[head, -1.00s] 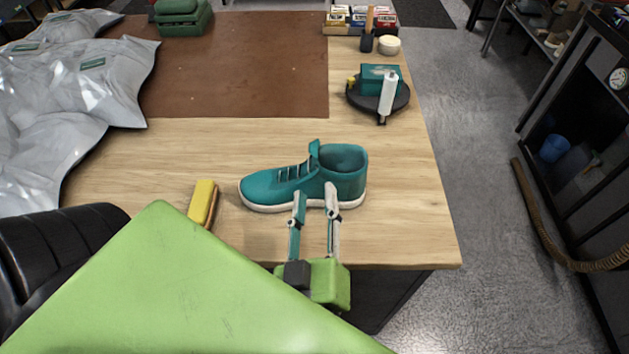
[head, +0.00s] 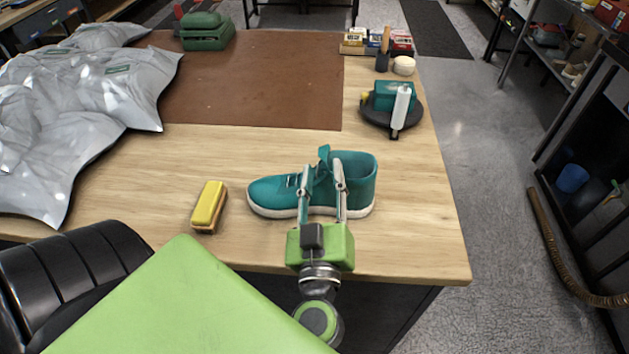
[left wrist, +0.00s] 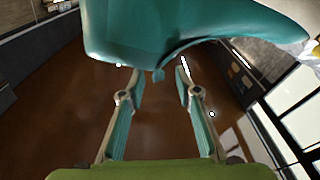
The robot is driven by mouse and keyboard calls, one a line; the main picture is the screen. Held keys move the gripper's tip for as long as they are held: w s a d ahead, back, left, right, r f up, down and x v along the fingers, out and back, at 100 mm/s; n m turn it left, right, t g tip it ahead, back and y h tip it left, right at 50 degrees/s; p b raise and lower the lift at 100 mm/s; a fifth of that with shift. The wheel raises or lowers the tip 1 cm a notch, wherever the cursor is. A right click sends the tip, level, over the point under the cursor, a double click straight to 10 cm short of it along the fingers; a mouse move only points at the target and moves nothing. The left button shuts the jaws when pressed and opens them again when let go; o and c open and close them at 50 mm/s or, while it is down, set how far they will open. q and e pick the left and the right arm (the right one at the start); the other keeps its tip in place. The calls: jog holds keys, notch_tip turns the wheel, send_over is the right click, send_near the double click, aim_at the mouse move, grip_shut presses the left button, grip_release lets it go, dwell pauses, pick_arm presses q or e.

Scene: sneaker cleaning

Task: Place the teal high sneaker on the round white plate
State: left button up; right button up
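The teal high sneaker (head: 275,191) with a white sole rests upright on the wooden table, toe to the left. My left gripper (head: 321,168) reaches over its near side, fingertips overlapping the shoe around the ankle opening. In the left wrist view the sneaker (left wrist: 190,28) fills the top, just beyond the fingertips (left wrist: 160,70). No round white plate shows; a round dark plate (head: 412,122) stands at the right edge. My right gripper is out of view.
A yellow brush (head: 208,206) lies left of the shoe. The dark plate bears a teal box (head: 393,96) and a white tube (head: 401,107). Silvery bags (head: 70,110) cover the left. A brown mat (head: 255,85) lies behind, with bare wood around the shoe.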

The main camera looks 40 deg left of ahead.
aim_at(323, 164)
pick_arm(q)
jog(key=x, duration=0.4)
jog(key=shift+r, duration=0.15)
jog(key=shift+w+a, duration=0.25)
jog(key=shift+w, duration=0.2)
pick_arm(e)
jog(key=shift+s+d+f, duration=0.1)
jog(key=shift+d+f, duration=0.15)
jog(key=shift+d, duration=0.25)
pick_arm(q)
jog(key=shift+r, duration=0.1)
grip_shut()
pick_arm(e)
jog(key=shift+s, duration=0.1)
